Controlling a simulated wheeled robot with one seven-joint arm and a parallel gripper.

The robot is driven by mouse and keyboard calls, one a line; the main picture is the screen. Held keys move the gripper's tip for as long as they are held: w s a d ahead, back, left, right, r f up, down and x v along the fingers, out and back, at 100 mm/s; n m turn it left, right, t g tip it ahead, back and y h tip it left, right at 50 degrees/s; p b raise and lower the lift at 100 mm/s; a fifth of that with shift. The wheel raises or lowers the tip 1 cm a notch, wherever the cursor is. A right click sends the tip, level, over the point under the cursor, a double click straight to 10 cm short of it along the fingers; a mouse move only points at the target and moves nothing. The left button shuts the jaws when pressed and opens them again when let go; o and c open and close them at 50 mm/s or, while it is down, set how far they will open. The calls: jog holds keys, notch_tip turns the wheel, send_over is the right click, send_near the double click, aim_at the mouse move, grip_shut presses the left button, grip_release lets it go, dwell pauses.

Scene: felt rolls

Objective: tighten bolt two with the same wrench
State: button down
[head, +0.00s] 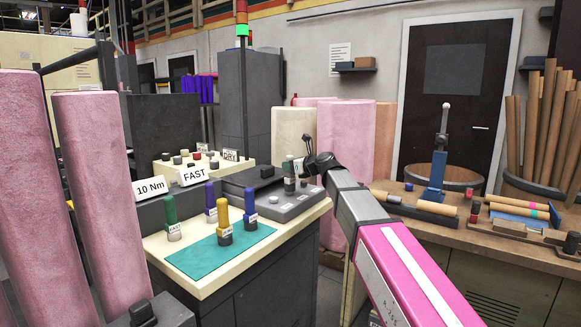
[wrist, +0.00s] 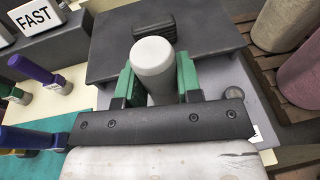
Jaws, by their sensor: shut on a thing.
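My gripper (wrist: 158,85) is shut on a grey upright tool with a rounded top (wrist: 153,60), which I take to be the wrench. Its green-padded fingers press it from both sides. In the head view the held tool (head: 289,177) is dark, carries a small pale label and stands over the grey fixture plate (head: 295,208). A round bolt-like head (wrist: 233,92) shows on the plate right of the gripper in the wrist view. The bolt under the tool is hidden, and I cannot tell whether the tool sits on it.
Signs reading "10 Nm" (head: 150,188) and "FAST" (head: 194,175) stand behind. A wooden bench (head: 450,235) lies to the right.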

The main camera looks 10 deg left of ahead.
aim_at(291, 156)
jog(key=shift+r, duration=3.5)
